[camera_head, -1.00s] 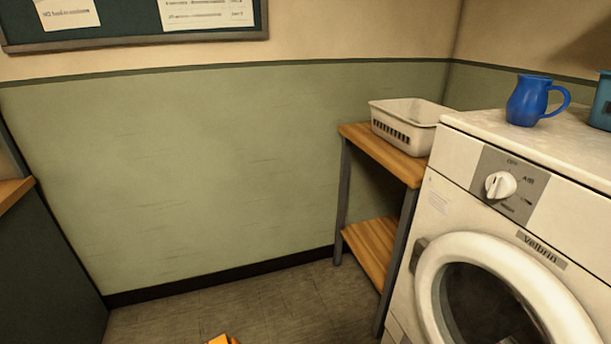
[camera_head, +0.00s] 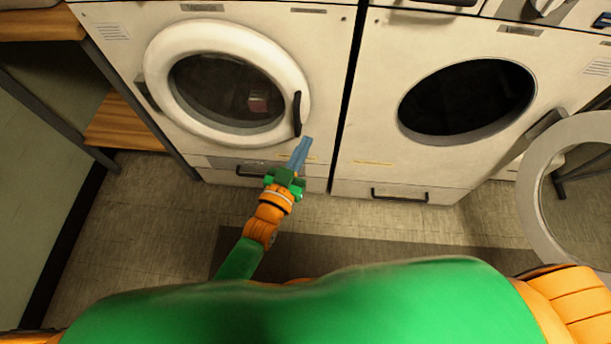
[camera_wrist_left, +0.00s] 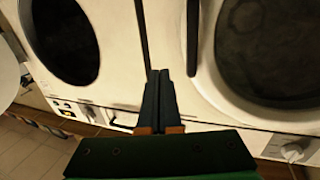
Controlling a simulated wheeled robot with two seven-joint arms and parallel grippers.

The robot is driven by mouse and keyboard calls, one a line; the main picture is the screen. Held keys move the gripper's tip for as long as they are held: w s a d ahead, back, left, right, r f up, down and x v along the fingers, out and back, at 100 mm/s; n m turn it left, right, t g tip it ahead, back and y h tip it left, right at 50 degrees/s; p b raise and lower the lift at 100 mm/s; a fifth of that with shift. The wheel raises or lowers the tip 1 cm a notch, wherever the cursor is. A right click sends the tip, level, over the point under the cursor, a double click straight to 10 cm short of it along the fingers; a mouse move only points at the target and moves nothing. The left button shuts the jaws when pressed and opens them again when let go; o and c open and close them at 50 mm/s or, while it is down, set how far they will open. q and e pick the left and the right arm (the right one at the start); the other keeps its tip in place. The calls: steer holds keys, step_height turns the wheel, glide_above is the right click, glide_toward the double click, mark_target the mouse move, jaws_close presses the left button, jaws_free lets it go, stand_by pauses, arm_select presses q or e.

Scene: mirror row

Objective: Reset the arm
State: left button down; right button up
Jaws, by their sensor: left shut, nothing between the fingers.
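My left gripper (camera_head: 302,148) reaches forward in the head view, its blue-grey fingers shut and empty. It is in front of the lower right of the left washing machine's closed round door (camera_head: 160,50), near the dark door handle (camera_head: 297,114). Whether the fingers touch the machine cannot be told. In the left wrist view the gripper fingers (camera_wrist_left: 159,85) are together, pointing at the gap between the two machines. My right gripper is not in view.
The right machine (camera_head: 370,100) has a dark open drum (camera_head: 465,100), with its round door (camera_head: 535,205) swung out to the right. A wooden shelf (camera_head: 122,125) stands at the left.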

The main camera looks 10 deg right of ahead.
arm_select(q)
steer(key=s, duration=0.7)
steer(key=s+a+f+n+g+y, duration=0.15)
steer(key=s+a+f+g, duration=0.3)
steer(key=f, duration=0.65)
steer(key=s+a+f+g+y, duration=0.3)
steer(key=s+a+f, duration=0.25)
steer(key=f, duration=0.55)
steer(key=s+a+f+g+y, duration=0.3)
steer(key=s+a+f+g, duration=0.1)
steer(key=s+a+f, duration=0.35)
steer(key=s+a+f+n+g+y, duration=0.1)
steer(key=s+a+g, duration=0.15)
steer(key=s, duration=0.25)
steer(key=s+a+f+n+g, duration=0.1)
steer(key=s+a, duration=0.2)
steer(key=s, duration=0.2)
step_height(320, 180, up, 12)
steer(key=p, duration=1.3)
steer(key=shift+w+d+r, duration=0.15)
steer(key=shift+w, duration=0.15)
